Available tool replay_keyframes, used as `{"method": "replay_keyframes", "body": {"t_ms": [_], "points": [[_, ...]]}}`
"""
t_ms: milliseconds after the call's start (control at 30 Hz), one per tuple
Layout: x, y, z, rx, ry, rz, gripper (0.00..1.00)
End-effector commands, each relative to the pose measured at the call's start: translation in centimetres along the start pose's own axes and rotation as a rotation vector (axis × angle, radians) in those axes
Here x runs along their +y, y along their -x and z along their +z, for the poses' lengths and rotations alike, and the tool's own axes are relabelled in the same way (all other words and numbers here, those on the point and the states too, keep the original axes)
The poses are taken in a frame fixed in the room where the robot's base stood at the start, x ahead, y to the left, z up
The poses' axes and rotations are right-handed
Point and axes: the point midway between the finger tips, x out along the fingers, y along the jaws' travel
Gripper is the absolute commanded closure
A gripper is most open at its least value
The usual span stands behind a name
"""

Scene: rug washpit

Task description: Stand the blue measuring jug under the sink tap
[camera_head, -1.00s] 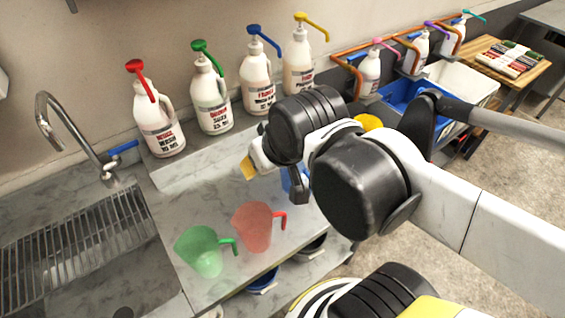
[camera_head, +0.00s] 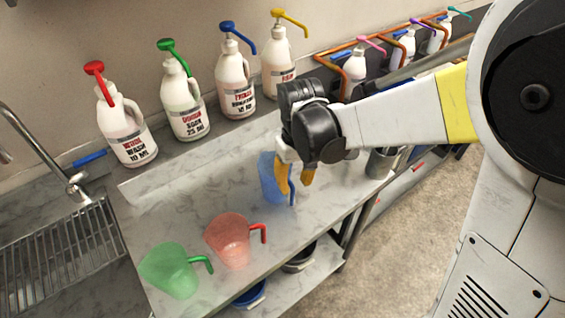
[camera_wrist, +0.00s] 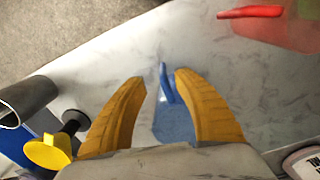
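The blue measuring jug (camera_head: 269,178) is translucent and stands upright on the marble counter (camera_head: 190,215). Its handle faces my gripper (camera_head: 296,181), whose yellow fingers point down beside it. In the wrist view, the fingers of my gripper (camera_wrist: 159,80) are apart, and the handle of the blue jug (camera_wrist: 175,122) shows between them. I cannot tell whether a finger touches it. The sink tap (camera_head: 45,155) is a curved metal spout at the far left, above the sink's draining rack (camera_head: 70,255). The tap has a blue lever.
A red jug (camera_head: 231,240) and a green jug (camera_head: 172,270) stand between the blue jug and the sink. Several pump bottles (camera_head: 185,105) line the wall behind. A metal cup (camera_head: 381,160) stands right of my gripper. The counter's front edge lies close by.

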Motion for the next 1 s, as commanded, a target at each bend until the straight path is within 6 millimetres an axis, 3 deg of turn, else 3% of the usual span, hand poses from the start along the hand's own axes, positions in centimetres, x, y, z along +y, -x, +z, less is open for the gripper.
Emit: {"method": "replay_keyframes", "body": {"t_ms": [100, 367, 600, 833, 867, 967, 1000], "points": [[0.0, -1.8, 0.0, 0.001, 0.0, 0.0, 0.64], [-0.2, -3.7, 0.1, 0.001, 0.0, 0.0, 0.64], [-0.5, -7.3, 0.1, 0.002, 0.0, 0.0, 0.64], [-0.5, -7.4, 0.2, 0.002, -0.001, 0.0, 0.64], [-0.5, -7.4, 0.2, 0.002, -0.001, 0.0, 0.68], [-0.5, -7.4, 0.2, 0.002, -0.001, 0.0, 0.98], [-0.5, -7.4, 0.2, 0.002, -0.001, 0.0, 1.0]]}}
